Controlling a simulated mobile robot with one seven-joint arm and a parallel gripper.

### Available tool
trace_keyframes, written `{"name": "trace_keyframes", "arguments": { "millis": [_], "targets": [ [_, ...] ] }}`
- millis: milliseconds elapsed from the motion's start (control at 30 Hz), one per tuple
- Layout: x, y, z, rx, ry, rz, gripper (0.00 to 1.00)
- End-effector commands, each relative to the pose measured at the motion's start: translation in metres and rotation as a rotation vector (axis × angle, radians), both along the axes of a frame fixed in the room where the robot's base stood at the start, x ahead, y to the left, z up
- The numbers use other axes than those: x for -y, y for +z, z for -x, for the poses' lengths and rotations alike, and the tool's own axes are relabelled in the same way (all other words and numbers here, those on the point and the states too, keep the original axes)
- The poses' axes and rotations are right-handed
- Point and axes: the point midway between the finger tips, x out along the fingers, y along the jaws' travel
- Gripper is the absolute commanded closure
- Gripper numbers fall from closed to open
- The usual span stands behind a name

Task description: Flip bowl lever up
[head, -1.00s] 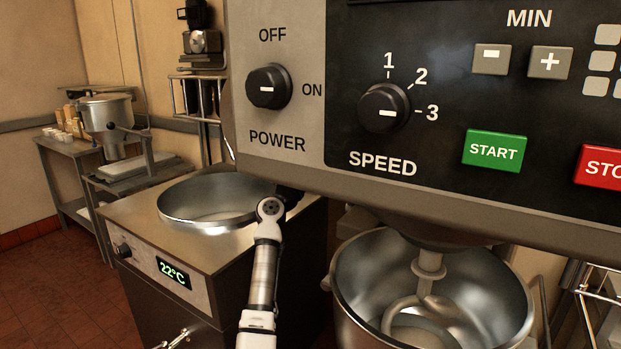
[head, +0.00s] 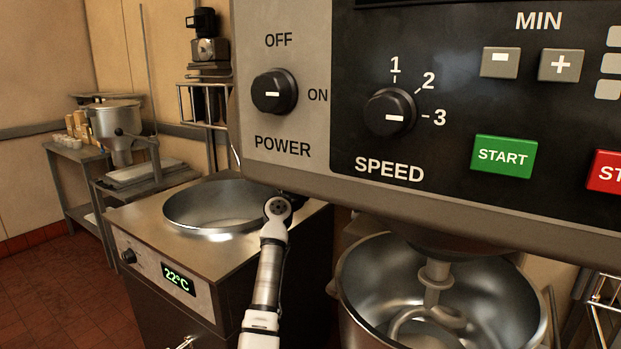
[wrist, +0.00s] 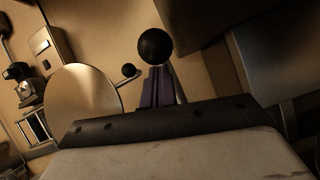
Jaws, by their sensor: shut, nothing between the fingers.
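The mixer bowl (head: 357,300) is bright metal with a spiral hook in it, below the mixer's control panel (head: 470,100) in the head view. A black ball knob (wrist: 154,46) shows straight ahead in the wrist view; it looks like the end of the bowl lever, whose shaft is mostly hidden. My gripper (wrist: 160,88) is shut and empty, its fingers just below the knob in the picture. I cannot tell if they touch it. In the head view my gripper's fingers are hidden behind the panel's lower edge, above the steel kettle unit.
The kettle unit (head: 170,225) with a round opening and a 22°C display stands left of my arm. A side table (head: 75,160) with a steel hopper is farther left. A round metal disc (wrist: 85,95) and a smaller ball (wrist: 129,70) show in the wrist view. Floor is open at left.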

Motion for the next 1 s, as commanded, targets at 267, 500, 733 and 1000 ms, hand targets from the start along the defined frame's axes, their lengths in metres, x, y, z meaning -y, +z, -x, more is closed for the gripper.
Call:
{"name": "trace_keyframes", "arguments": {
  "millis": [267, 500, 733, 1000],
  "targets": [
    [-0.034, -0.038, 0.041, -0.007, 0.004, -0.002, 1.00],
    [-0.057, -0.059, 0.072, -0.010, 0.002, -0.004, 1.00],
    [-0.065, -0.065, 0.083, -0.011, 0.001, -0.002, 1.00],
    [-0.065, -0.065, 0.083, -0.012, 0.000, -0.002, 1.00]
  ]
}}
